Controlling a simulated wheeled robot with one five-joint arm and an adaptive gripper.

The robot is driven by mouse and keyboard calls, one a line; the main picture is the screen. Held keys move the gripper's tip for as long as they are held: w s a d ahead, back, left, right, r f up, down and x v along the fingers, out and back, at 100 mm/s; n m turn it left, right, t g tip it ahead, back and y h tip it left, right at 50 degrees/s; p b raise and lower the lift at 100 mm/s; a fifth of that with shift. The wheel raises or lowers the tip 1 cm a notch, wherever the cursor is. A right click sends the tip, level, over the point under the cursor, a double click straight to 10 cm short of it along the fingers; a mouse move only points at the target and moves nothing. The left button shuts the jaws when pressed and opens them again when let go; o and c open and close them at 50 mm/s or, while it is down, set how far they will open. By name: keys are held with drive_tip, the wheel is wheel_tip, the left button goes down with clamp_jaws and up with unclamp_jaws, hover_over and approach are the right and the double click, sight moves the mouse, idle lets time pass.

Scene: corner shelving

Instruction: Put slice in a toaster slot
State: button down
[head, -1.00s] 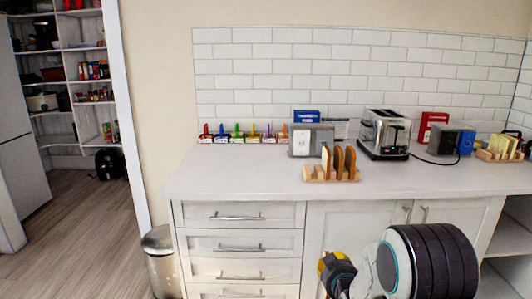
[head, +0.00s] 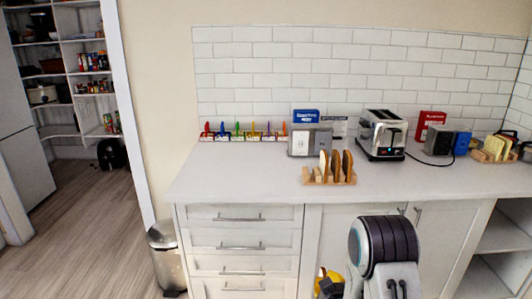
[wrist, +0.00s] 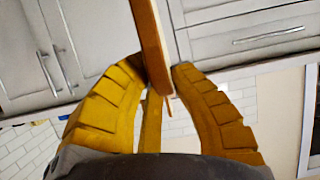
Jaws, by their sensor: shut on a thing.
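My gripper (wrist: 162,75) has yellow fingers, closed on a thin brown bread slice (wrist: 151,45) seen edge-on in the wrist view. A wooden rack (head: 330,180) with several upright slices (head: 336,165) stands in front and to the left of the toaster.
A grey box-like appliance (head: 306,141) and a blue box (head: 305,117) stand left of the toaster. A red box (head: 430,124), a grey and blue block and another rack (head: 490,154) are to its right. The counter's front left (head: 235,175) is clear. A bin (head: 164,255) is on the floor.

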wheel_tip(320, 180, up, 6)
drive_tip(key=p, duration=0.4)
